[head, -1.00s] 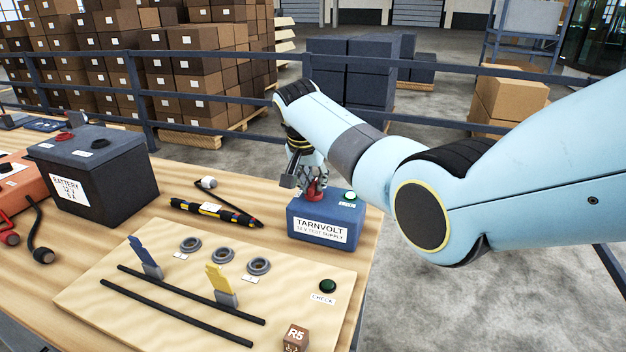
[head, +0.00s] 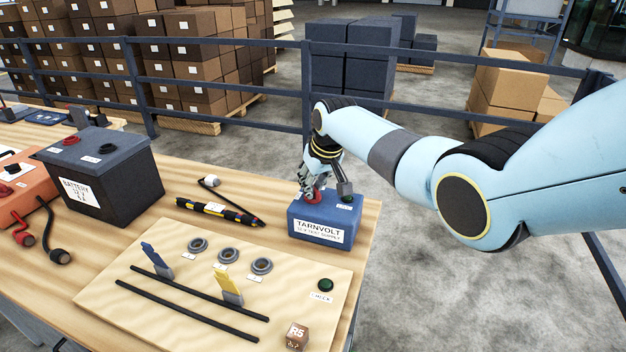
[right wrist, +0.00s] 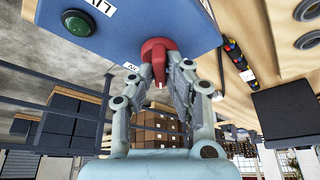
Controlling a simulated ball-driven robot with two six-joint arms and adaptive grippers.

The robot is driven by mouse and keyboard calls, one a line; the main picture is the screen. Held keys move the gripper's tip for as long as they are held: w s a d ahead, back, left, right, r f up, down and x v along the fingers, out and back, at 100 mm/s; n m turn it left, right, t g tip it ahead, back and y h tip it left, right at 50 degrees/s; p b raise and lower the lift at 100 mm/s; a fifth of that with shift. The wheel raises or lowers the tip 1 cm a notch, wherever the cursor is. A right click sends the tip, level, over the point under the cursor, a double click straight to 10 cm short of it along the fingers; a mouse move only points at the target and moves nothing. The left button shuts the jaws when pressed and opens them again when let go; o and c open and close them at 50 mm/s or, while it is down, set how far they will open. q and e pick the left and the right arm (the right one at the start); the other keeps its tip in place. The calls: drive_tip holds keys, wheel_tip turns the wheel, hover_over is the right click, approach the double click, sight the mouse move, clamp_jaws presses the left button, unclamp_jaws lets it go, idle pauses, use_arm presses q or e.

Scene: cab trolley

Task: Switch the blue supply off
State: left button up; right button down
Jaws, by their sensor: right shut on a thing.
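The blue supply (head: 318,229), labelled TARNVOLT, stands upright on the table's right part. Its red knob (head: 314,198) is on top and shows more clearly in the right wrist view (right wrist: 158,50). My right gripper (head: 314,190) reaches down from above and is shut on the red knob, with a finger on each side in the right wrist view (right wrist: 160,75). A green lamp (right wrist: 80,22) beside a label sits on the same top face and looks dark. In the head view the gripper partly covers the knob. My left gripper is not in view.
A wooden board (head: 180,317) with rods, rings, blue and yellow levers and a CHECK button (head: 325,284) lies in front. A probe (head: 215,209), a battery (head: 105,180) and an orange unit (head: 22,185) are to the left. A railing (head: 230,53) runs behind.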

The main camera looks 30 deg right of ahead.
drive_tip(key=shift+d+n+y, duration=0.1)
drive_tip(key=shift+n+y, duration=0.2)
drive_tip(key=shift+n, duration=0.6)
drive_tip(key=shift+n+y+b, duration=0.4)
drive_tip(key=shift+n+b, duration=0.05)
drive_tip(key=shift+n, duration=0.55)
drive_tip(key=n+y+b, duration=0.1)
drive_tip(key=n+b, duration=0.1)
drive_tip(key=shift+w+n+g, duration=0.1)
drive_tip(key=shift+n+g, duration=0.2)
drive_tip(key=shift+n, duration=0.1)
drive_tip(key=shift+d+n+y+b, duration=0.1)
drive_tip(key=shift+n+y+b, duration=0.2)
drive_tip(key=shift+n+b, duration=0.4)
drive_tip(key=shift+n, duration=0.3)
drive_tip(key=c, duration=1.3)
unclamp_jaws()
drive_tip(key=shift+g, duration=0.3)
drive_tip(key=shift+c, duration=0.2)
